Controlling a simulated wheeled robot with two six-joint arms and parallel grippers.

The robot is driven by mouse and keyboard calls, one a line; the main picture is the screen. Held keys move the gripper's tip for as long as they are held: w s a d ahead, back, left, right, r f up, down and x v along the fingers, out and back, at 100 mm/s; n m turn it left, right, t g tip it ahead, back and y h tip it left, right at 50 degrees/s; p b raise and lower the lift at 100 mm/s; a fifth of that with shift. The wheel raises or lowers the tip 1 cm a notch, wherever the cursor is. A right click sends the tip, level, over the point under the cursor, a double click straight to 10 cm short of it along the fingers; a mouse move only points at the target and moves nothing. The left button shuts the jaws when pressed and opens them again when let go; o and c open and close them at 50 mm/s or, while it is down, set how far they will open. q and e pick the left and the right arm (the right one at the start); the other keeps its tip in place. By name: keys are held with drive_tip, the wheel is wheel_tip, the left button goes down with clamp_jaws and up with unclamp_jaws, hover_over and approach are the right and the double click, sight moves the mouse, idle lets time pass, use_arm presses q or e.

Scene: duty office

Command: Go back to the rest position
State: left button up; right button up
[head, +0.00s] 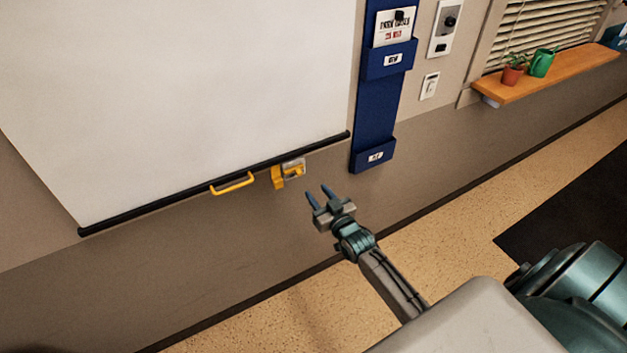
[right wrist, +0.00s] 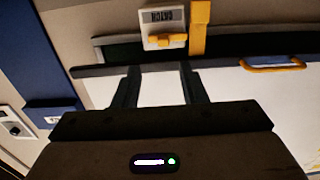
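My right gripper (head: 319,197) is in the middle of the head view, raised in front of the wall below the right end of a pull-down screen. Its two fingers are apart with nothing between them. In the right wrist view the open fingers (right wrist: 158,72) point toward the wall catch. My left gripper is not in view. The white screen (head: 190,90) hangs down with a black bottom bar (head: 150,204) and a yellow handle (head: 232,184). A yellow and grey catch (head: 288,174) is on the wall just below the bar, apart from my gripper.
A blue wall pocket holder (head: 378,110) hangs right of the screen, with a card in its top pocket. A switch (head: 429,86) and a dial panel (head: 445,28) are beside it. A wooden shelf (head: 550,76) carries a potted plant (head: 513,74) and green watering can (head: 541,63). A dark mat (head: 570,215) lies on the floor.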

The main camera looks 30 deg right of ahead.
drive_tip(key=shift+s, duration=0.95)
drive_tip(key=shift+w, duration=0.1)
drive_tip(key=shift+f, duration=0.15)
drive_tip(key=s+f+g+b, duration=0.25)
drive_tip(key=s+f, duration=0.35)
drive_tip(key=f, duration=0.7)
drive_tip(key=s+f+g+b, duration=0.25)
drive_tip(key=s+f, duration=0.35)
drive_tip(key=f, duration=0.6)
drive_tip(key=s+f+g+b, duration=0.25)
drive_tip(key=s+f, duration=0.35)
drive_tip(key=f, duration=0.7)
drive_tip(key=s+a+f+g+b, duration=0.1)
drive_tip(key=s+f+g, duration=0.2)
drive_tip(key=s+f, duration=0.4)
drive_tip(key=s+a+f+g+b, duration=0.1)
drive_tip(key=s+f+g+b, duration=0.1)
drive_tip(key=s+f, duration=0.6)
drive_tip(key=s+f+g+b, duration=0.2)
drive_tip(key=s+f+g, duration=0.2)
drive_tip(key=s, duration=1.4)
wheel_tip(320, 180, down, 4)
drive_tip(key=shift+s+a+r+h, duration=0.2)
drive_tip(key=shift+s+a+h, duration=0.1)
drive_tip(key=shift+a+h, duration=0.1)
